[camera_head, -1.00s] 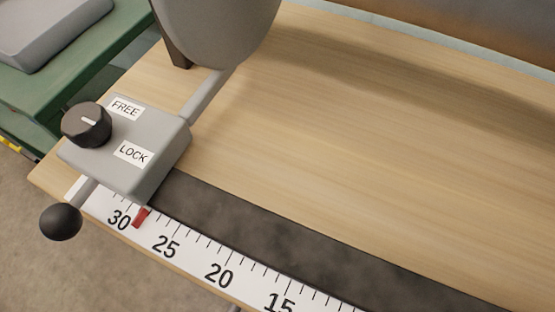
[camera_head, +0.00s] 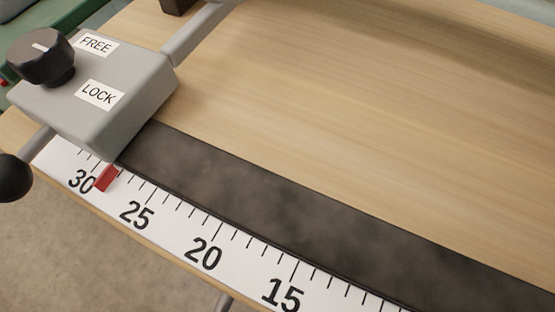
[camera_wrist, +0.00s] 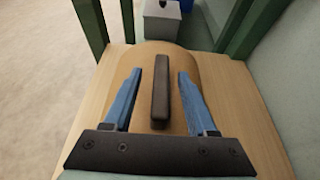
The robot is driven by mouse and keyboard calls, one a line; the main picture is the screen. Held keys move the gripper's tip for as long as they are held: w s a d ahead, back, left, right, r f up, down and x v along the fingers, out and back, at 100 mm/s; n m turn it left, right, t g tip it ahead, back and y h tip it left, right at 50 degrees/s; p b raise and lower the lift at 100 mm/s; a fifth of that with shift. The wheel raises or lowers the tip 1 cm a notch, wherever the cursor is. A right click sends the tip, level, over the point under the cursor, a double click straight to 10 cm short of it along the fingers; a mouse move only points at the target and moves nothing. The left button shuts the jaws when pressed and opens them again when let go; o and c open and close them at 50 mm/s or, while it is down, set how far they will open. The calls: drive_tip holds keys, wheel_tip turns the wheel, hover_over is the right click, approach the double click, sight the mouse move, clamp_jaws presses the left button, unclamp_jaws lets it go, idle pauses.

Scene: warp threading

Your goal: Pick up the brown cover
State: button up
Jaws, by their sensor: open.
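In the wrist view, a tan-brown cover (camera_wrist: 144,102) with a rounded far end lies on a light wood surface. A dark bar handle (camera_wrist: 160,92) stands along its middle. My gripper (camera_wrist: 160,76) is open, with one blue finger on each side of the handle, apart from it in the picture. I cannot tell how far the fingertips are above the cover. The head view shows neither the cover nor my gripper.
In the head view, a grey box (camera_head: 105,85) marked FREE and LOCK, with a black knob (camera_head: 40,55), sits by a white ruler (camera_head: 165,232) with a red pointer (camera_head: 106,178). In the wrist view, green posts (camera_wrist: 90,25) and a grey box (camera_wrist: 161,20) stand beyond the cover.

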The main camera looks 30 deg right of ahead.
drive_tip(key=shift+w+a, duration=0.1)
drive_tip(key=shift+w, duration=0.1)
clamp_jaws()
idle(0.5)
